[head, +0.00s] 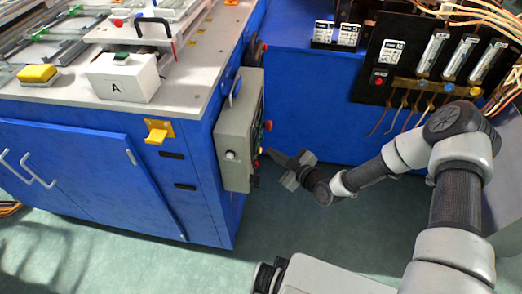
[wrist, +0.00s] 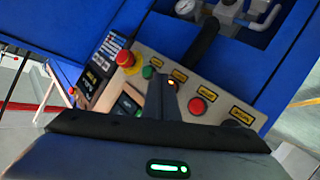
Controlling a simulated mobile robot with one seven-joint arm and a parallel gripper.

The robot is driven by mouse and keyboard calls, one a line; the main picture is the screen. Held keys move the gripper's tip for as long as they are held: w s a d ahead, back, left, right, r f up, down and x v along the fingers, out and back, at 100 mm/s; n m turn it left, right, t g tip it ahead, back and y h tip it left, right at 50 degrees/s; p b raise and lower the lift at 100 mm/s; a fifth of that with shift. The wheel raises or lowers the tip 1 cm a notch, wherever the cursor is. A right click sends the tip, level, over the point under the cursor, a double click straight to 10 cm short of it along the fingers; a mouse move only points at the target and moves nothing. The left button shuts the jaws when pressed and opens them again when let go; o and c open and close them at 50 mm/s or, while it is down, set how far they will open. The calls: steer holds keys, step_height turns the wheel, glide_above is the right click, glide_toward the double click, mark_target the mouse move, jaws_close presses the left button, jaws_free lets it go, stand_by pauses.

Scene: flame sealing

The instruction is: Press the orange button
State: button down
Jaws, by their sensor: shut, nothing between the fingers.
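The orange button (wrist: 173,83) is a small lit button on the grey control panel (wrist: 222,118) in the wrist view. It lies between a green button (wrist: 148,72) and a red button (wrist: 197,106). My gripper (wrist: 166,86) is shut and empty, its tip right at the orange button and partly covering the panel beside it. I cannot tell whether it touches. In the head view my gripper (head: 272,153) points left at the control panel box (head: 236,140) on the blue cabinet's side; the orange button cannot be made out there.
A red emergency stop (wrist: 125,58) on a yellow base sits left of the green button. A black handle (wrist: 204,42) stands out behind the panel. In the head view, a blue unit with a black panel (head: 370,75) and hanging torches is behind my arm. Green floor is clear below.

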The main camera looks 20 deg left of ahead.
steer(key=shift+a, duration=0.1)
stand_by(0.5)
steer(key=shift+s+a, duration=0.1)
steer(key=shift+a, duration=0.2)
steer(key=shift+s+a+b, duration=0.1)
steer(key=shift+a+b, duration=0.3)
steer(key=shift+a, duration=0.05)
stand_by(0.6)
stand_by(0.3)
steer(key=shift+w+d, duration=0.2)
steer(key=shift+d, duration=0.65)
steer(key=shift+w+d+b, duration=0.2)
steer(key=shift+d+b, duration=0.05)
steer(key=shift+d, duration=0.55)
steer(key=shift+w+d+b, duration=0.2)
steer(key=shift+d+b, duration=0.1)
steer(key=shift+d, duration=0.55)
steer(key=shift+w+d+b, duration=0.2)
steer(key=shift+d+b, duration=0.05)
steer(key=shift+d, duration=0.55)
